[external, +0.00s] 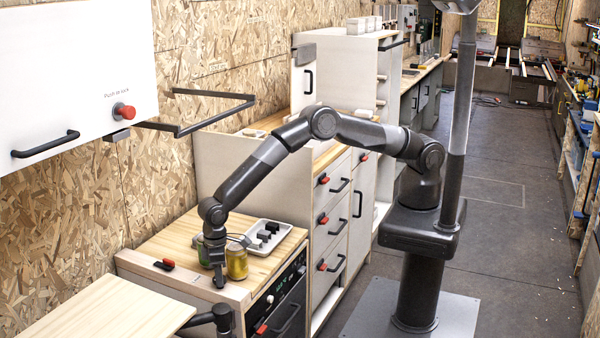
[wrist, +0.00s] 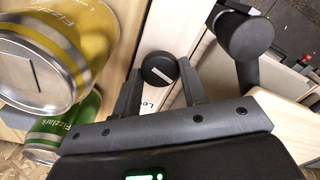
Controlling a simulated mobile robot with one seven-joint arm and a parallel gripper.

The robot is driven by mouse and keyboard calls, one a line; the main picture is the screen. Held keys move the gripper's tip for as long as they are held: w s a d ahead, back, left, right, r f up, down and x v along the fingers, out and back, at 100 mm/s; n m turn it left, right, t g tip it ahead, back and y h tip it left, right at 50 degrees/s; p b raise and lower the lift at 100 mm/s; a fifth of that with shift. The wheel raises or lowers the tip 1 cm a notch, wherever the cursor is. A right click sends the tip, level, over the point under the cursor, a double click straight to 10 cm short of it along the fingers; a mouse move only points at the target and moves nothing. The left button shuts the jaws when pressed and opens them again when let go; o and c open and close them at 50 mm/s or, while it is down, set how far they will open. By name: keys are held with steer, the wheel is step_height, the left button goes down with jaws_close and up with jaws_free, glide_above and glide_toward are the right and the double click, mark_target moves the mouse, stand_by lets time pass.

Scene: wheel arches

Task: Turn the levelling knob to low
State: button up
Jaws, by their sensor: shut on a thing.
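The levelling knob (wrist: 158,68) is a round black knob with a white line across its face. In the wrist view it sits between the two fingertips of my gripper (wrist: 160,80), which is shut on it. The white line slants from upper left to lower right.
A yellow can (external: 237,263) stands close beside my gripper on the counter, with a green can (external: 204,252) behind. A white tray (external: 281,228) with dark items lies further back. A wooden leaf (external: 105,310) and a dark post (wrist: 245,35) are near.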

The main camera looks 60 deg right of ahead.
steer(key=shift+n, duration=1.9)
steer(key=o, duration=1)
step_height(320, 180, up, 11)
steer(key=shift+f, duration=0.1)
